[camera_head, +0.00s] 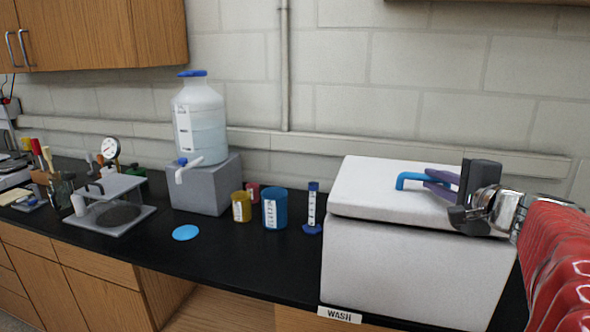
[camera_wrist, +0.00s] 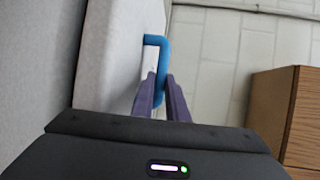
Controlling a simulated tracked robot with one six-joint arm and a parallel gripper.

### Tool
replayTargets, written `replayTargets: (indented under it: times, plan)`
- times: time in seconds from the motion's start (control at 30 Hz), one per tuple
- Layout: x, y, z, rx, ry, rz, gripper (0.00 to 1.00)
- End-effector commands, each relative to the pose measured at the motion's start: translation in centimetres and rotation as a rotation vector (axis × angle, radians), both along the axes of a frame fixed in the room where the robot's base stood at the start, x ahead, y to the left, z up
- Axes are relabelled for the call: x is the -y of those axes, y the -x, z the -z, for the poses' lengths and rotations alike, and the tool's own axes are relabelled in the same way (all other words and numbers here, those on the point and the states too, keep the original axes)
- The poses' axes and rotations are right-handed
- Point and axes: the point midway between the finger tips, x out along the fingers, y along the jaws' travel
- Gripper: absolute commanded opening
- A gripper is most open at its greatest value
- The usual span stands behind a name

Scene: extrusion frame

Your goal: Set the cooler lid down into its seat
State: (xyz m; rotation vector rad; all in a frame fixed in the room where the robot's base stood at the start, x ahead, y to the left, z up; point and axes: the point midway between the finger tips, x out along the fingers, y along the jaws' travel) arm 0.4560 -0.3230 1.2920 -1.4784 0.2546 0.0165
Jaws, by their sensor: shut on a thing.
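The white cooler lid (camera_head: 385,186) is a flat slab with a blue handle (camera_head: 408,179) on top. It lies over the grey-white cooler box (camera_head: 410,265) at the right end of the bench, with a dark line between lid and box at the front. I cannot tell whether it is fully seated. My gripper (camera_head: 430,183) comes from the right, its purple fingers shut on the handle. In the wrist view the fingers (camera_wrist: 160,92) meet the blue handle (camera_wrist: 155,42), and the lid (camera_wrist: 122,55) shows to their left.
A water carboy (camera_head: 198,120) stands on a grey block (camera_head: 207,185). A yellow cup (camera_head: 241,206), a blue cup (camera_head: 274,208) and a blue-capped tube (camera_head: 313,205) stand left of the cooler. The black bench (camera_head: 225,255) is clear in front of them. A wall rail runs behind.

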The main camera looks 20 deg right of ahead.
Motion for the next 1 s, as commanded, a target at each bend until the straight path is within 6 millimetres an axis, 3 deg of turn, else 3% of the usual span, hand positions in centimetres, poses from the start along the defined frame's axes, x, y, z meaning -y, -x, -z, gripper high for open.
replayTargets:
  times: [0.47,0.5,0.7,0.8,1.0]
  plan:
    - [0.0,-0.01,0.4,0.001,-0.001,0.0,0.0]
    - [0.01,-0.01,0.38,0.001,-0.001,0.0,0.16]
    - [0.01,-0.01,0.38,0.0,-0.001,0.0,0.3]
    - [0.01,-0.01,0.38,0.0,-0.001,0.0,0.35]
    - [0.0,0.0,0.41,0.0,-0.001,0.0,0.35]
